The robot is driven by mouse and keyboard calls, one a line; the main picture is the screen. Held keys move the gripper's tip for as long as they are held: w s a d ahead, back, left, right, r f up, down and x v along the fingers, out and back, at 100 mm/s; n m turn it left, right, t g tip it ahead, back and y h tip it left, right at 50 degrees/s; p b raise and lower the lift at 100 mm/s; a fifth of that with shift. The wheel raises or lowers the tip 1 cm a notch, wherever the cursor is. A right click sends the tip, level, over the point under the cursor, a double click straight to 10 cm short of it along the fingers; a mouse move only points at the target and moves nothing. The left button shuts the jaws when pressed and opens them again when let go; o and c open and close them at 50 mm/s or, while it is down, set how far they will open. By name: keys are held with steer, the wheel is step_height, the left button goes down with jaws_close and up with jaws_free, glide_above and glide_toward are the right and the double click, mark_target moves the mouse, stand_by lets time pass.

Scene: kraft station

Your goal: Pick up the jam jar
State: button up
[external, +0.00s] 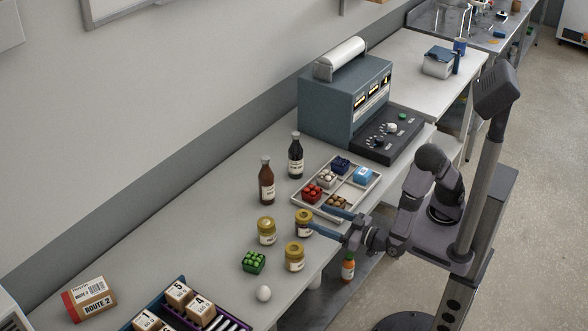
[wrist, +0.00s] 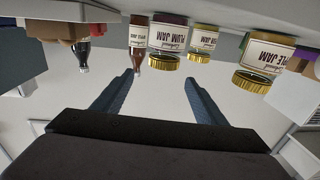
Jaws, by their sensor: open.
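Three gold-lidded glass jars stand on the long table. A second jar (external: 266,231) stands farther left, and a third jar (external: 294,257) nearer the front edge. The wrist view is upside down: a plum jam jar (wrist: 168,40) appears just beyond the open fingers of my gripper (wrist: 160,78), roughly between them. A smaller-looking jam jar (wrist: 202,43) is beside it, and a larger one (wrist: 262,62) is at right.
A brown bottle (external: 266,182) and a dark bottle (external: 296,156) stand behind the jars. A divided tray (external: 313,205) with small items lies beside the gripper. A green block (external: 253,262) and white egg-like object (external: 263,293) are in front. Bare table lies left of the jars.

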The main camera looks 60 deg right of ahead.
mark_target(304, 214)
steer(key=shift+s+a+f, duration=0.15)
steer(key=shift+a+f, duration=0.05)
steer(key=shift+f, duration=0.5)
steer(key=shift+w+a+r+p, duration=0.15)
steer(key=shift+w+p, duration=0.4)
steer(key=shift+w, duration=0.9)
steer(key=shift+w+a+p, duration=0.15)
steer(key=shift+w+p, duration=0.2)
steer(key=shift+w, duration=0.75)
steer(key=shift+w+a+p, duration=0.1)
steer(key=shift+w+p, duration=0.25)
steer(key=shift+w, duration=0.75)
steer(key=c, duration=1.4)
